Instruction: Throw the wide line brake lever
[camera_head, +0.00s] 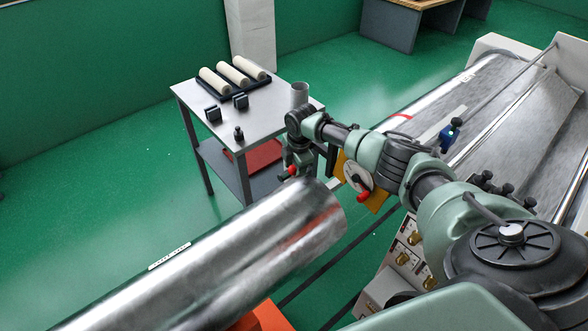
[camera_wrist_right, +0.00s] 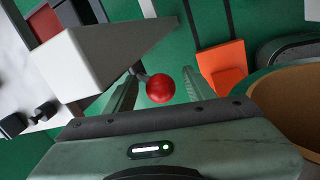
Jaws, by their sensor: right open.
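A red ball knob (camera_wrist_right: 160,88) on a thin dark rod shows in the right wrist view. It lies between the two fingers of my right gripper (camera_wrist_right: 162,76), with visible gaps on both sides. In the head view my right gripper (camera_head: 298,170) hangs by the far end of the big foil roll, with a red knob (camera_head: 290,172) at its fingers. I cannot tell from the pictures which line each handle serves. My left gripper is out of view.
The shiny foil roll (camera_head: 245,245) lies just below my right gripper. A grey table (camera_head: 262,122) with white rollers stands behind it. A machine with a sloped metal bed (camera_head: 520,110) is at right.

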